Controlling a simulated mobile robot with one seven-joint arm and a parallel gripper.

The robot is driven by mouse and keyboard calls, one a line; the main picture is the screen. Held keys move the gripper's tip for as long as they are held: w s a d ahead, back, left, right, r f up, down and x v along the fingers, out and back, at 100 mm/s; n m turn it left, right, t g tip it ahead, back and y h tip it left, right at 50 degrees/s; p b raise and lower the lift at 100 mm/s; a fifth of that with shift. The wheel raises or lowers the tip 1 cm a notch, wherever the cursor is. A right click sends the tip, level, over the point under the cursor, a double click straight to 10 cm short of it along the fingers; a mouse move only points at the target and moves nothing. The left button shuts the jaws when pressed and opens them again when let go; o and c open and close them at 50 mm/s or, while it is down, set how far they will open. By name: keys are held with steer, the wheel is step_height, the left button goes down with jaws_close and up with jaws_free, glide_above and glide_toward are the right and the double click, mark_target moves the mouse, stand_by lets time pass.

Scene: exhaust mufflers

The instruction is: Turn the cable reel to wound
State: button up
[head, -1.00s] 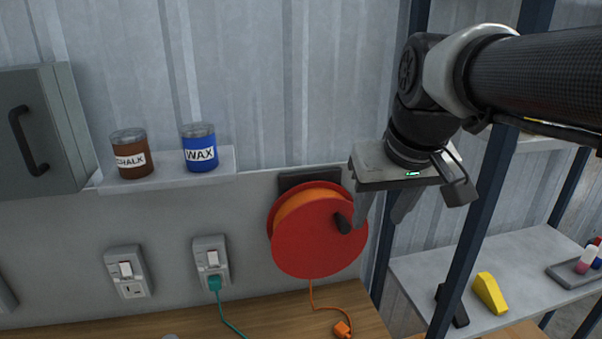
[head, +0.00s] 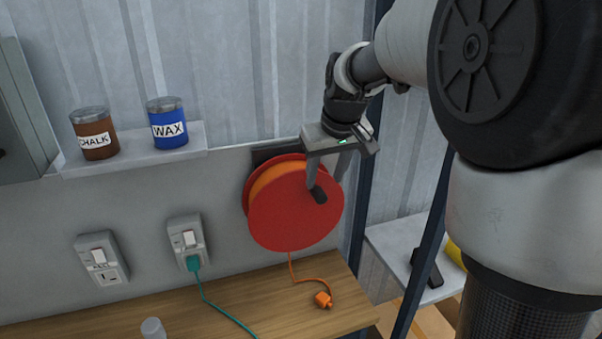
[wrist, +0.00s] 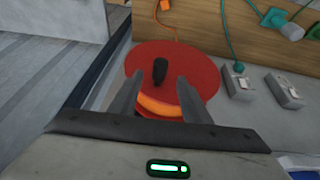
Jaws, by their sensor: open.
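The cable reel (head: 285,215) is a red disc with orange cable behind its rim, mounted on the wall above the bench. Its black crank knob (head: 319,195) sticks out near the upper right of the disc. An orange cable with an orange plug (head: 323,299) hangs from the reel onto the bench. My gripper (head: 328,180) is at the upper right of the reel, by the knob. In the wrist view the open fingers (wrist: 154,85) point at the reel (wrist: 196,70), with the knob (wrist: 160,72) showing between and just beyond the fingertips. Contact cannot be told.
A wall shelf (head: 125,158) holds a brown chalk tin (head: 94,135) and a blue wax tin (head: 168,124). Two wall sockets (head: 102,260) are left of the reel; a teal plug (head: 193,263) is in one. A dark rack post (head: 425,245) stands to the right.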

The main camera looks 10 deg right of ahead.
mark_target(320, 192)
steer(key=x, duration=0.6)
steer(key=shift+w+f, duration=0.1)
steer(key=shift+f, duration=0.2)
jaws_close()
